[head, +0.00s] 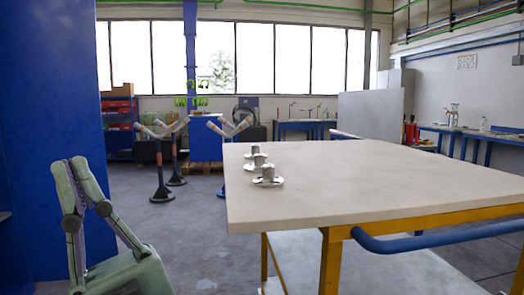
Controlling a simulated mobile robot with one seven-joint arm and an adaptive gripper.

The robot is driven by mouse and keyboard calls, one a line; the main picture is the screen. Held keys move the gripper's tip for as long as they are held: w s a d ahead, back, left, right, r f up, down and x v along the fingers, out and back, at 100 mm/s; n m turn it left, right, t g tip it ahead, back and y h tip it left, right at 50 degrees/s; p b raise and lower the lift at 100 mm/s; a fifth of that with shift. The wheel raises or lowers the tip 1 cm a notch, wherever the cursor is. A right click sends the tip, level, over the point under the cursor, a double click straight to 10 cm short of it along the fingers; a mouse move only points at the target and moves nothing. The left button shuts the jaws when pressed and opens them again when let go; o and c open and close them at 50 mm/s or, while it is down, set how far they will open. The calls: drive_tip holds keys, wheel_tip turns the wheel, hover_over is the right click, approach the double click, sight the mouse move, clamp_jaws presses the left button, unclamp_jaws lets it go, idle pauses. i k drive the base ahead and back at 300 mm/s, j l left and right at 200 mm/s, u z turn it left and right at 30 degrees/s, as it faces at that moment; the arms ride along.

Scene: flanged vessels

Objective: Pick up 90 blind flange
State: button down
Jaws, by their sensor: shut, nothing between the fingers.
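Several small silver flanged metal pieces stand close together near the left edge of a pale tabletop (400,180). The nearest piece (268,180) has a flat round base and a raised middle. Another piece (259,161) stands just behind it, and a further one (254,150) is partly hidden behind that. They are too small to tell which is the 90 blind flange. My grey-green gripper (78,170) is at the lower left, fingers upward, shut and empty. In the picture it is left of the table, well apart from the metal pieces.
The table has a yellow frame (335,262) and a blue handle bar (440,238) at its front. A tall blue panel (45,120) fills the left side. Black stands (160,180) are on the floor beyond. Most of the tabletop is clear.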

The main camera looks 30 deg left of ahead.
sight(255, 148)
drive_tip(key=i+j, duration=0.15)
drive_tip(key=j, duration=0.2)
drive_tip(key=i+j+z, duration=0.15)
drive_tip(key=j, duration=0.25)
drive_tip(key=i+j, duration=0.15)
drive_tip(key=j, duration=0.25)
drive_tip(key=i+j+z, duration=0.15)
drive_tip(key=j, duration=0.2)
drive_tip(key=i+j, duration=0.1)
drive_tip(key=j, duration=0.3)
drive_tip(key=i+j+z, duration=0.1)
drive_tip(key=j, duration=0.3)
